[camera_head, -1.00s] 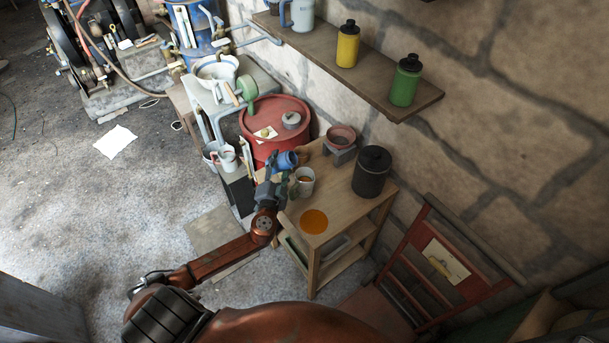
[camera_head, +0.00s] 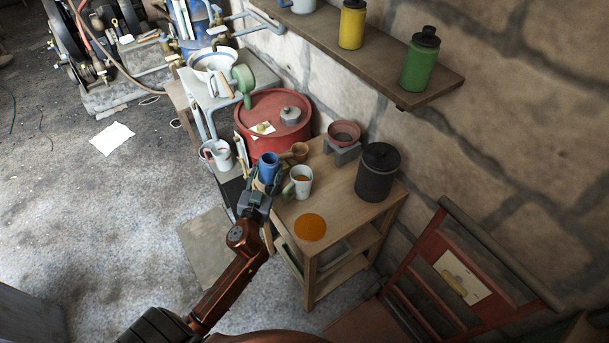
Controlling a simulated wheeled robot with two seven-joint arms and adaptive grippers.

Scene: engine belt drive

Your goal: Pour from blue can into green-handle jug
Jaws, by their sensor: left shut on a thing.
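The blue can (camera_head: 268,166) stands nearly upright at the left edge of the small wooden table. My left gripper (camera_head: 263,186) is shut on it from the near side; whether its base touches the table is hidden. The pale green-handle jug (camera_head: 302,186) stands upright on the table just right of the can, its green handle on the left side. The can and jug look close together, with the can's mouth not over the jug. My right gripper is out of view.
A dark lidded canister (camera_head: 377,172) stands to the right, with a reddish bowl (camera_head: 344,132) behind. An orange round patch (camera_head: 310,227) lies on the tabletop's front. A red drum (camera_head: 272,118) stands behind.

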